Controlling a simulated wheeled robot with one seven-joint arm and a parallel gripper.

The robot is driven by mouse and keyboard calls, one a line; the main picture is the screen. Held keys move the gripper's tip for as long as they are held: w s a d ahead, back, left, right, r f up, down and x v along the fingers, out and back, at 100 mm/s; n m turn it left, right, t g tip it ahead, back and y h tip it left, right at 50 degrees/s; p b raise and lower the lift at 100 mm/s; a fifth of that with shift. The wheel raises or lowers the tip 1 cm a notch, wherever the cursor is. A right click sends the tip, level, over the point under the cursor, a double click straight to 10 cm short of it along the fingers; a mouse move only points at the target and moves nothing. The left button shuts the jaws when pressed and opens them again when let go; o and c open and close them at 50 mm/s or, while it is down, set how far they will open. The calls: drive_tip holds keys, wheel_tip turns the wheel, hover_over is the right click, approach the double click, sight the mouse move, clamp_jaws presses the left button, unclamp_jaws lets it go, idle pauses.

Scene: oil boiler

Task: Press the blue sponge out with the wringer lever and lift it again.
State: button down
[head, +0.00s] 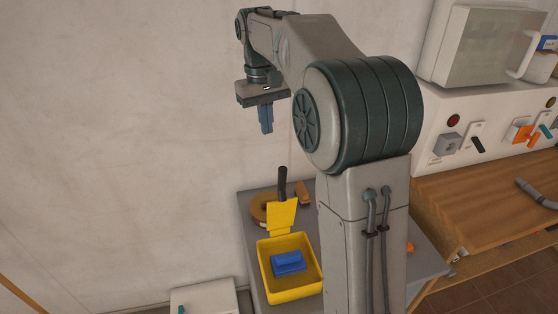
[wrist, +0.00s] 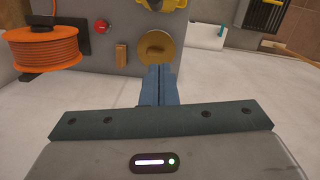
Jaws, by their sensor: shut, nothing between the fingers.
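The blue sponge (head: 289,262) lies in the yellow wringer tub (head: 311,284) on the grey surface. The wringer's yellow plate (head: 282,215) stands raised at the back of the tub, and the dark lever handle (head: 283,183) sticks up behind it. My gripper (head: 267,131) points down, well above the lever and a little to its left, apart from it. Its blue fingers are shut with nothing between them; they also show in the wrist view (wrist: 157,85). Only a yellow edge (wrist: 165,4) shows at the top there; the sponge is out of that view.
A round brown disc (head: 260,209) and a wooden block (head: 303,193) lie behind the tub. The wrist view shows an orange hose reel (wrist: 42,48). A wooden bench (head: 480,190) with a switch panel is at right. A pale wall is behind; space around my gripper is clear.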

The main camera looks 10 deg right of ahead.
drive_tip(key=s+d+f+p, duration=0.1)
drive_tip(key=s+f, duration=0.3)
drive_tip(key=f, duration=0.4)
drive_tip(key=shift+s+d+f, duration=0.15)
drive_tip(key=shift+s+f, duration=0.05)
